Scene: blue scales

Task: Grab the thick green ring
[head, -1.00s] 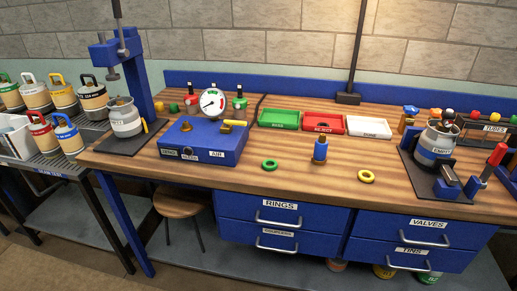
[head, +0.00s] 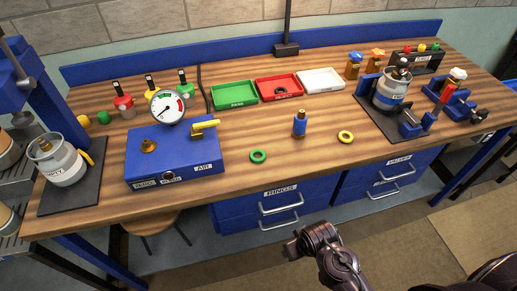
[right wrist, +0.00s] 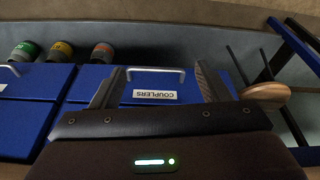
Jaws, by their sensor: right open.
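The thick green ring (head: 258,156) lies flat on the wooden bench, right of the blue gauge box, in the head view. My right gripper (head: 290,248) is in front of the bench and below its top, apart from the ring. In the right wrist view its two fingers (right wrist: 160,88) are spread with nothing between them, facing the drawer labelled COUPLERS (right wrist: 154,95). The ring is not in the right wrist view. My left gripper is not in view.
The blue gauge box (head: 175,155) stands left of the ring. A blue bottle-like part (head: 299,125) and a yellow ring (head: 346,137) are to its right. Green (head: 234,104), red (head: 262,97) and white (head: 320,89) trays stand behind. Bench around the ring is clear.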

